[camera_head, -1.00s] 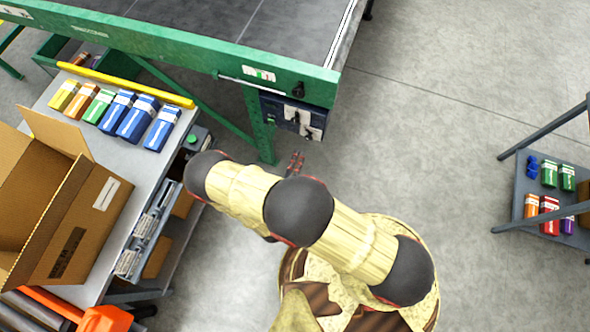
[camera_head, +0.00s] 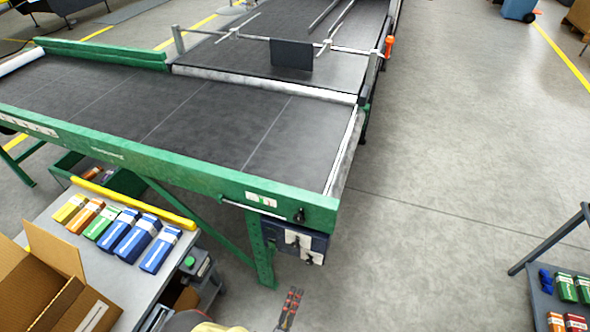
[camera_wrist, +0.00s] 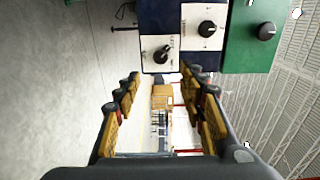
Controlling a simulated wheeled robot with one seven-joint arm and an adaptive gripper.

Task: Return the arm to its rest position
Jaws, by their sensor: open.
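My gripper (camera_head: 289,308) shows at the bottom of the head view, in front of the green conveyor frame's leg and over the grey floor. Its two fingers also show in the wrist view (camera_wrist: 160,95), spread apart with nothing between them. Beyond the fingertips in the wrist view is a blue control box with black knobs (camera_wrist: 180,38). The same control box (camera_head: 298,242) hangs under the conveyor corner in the head view. Most of my arm is below the head view's lower edge.
A green-framed conveyor (camera_head: 200,125) fills the upper left. A grey table (camera_head: 102,263) at lower left bears several coloured cartons (camera_head: 130,240) and an open cardboard box (camera_head: 50,290). A shelf cart (camera_head: 545,300) stands at right. The floor (camera_head: 430,180) between is clear.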

